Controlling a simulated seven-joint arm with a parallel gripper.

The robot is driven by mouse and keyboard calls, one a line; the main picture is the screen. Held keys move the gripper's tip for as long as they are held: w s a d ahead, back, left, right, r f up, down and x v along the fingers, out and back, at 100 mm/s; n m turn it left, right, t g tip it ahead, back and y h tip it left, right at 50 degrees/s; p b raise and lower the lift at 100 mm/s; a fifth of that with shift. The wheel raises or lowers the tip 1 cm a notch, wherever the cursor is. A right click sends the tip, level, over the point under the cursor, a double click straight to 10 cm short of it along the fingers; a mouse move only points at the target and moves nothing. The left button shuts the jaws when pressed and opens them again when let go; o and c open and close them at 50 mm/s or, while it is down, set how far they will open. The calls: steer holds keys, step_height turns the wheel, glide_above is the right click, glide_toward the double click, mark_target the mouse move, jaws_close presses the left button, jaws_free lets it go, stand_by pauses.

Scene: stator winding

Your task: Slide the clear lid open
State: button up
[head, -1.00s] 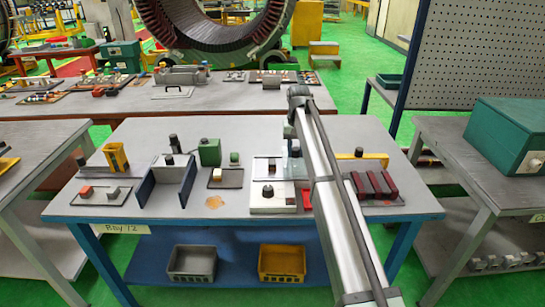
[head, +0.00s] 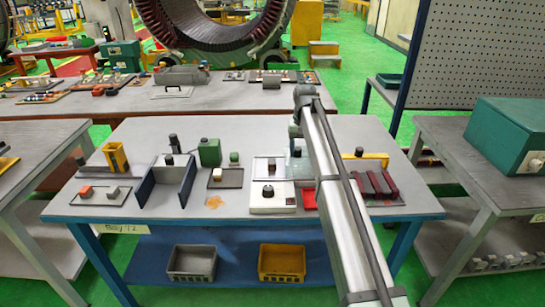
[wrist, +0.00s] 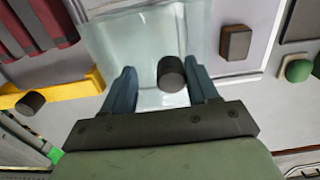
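The clear lid (wrist: 125,45) is a see-through, slightly greenish pane with a dark round knob (wrist: 171,73). In the head view the lid (head: 297,166) shows as a pale patch near the middle of the table, partly hidden by my arm. In the wrist view my gripper (wrist: 163,82) has its two blue fingers apart, one on each side of the knob. The knob is close to the right finger, with a wider gap on the left. I cannot tell whether the right finger touches it.
Dark red bars (head: 373,184) and a yellow bracket (head: 362,157) stand to the right of the lid. A white block with a dark knob (head: 268,191) stands in front, and a tray with a small block (head: 271,167) is to the left.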

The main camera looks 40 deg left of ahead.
steer(key=shift+w+r, duration=0.1)
steer(key=shift+r, duration=2.7)
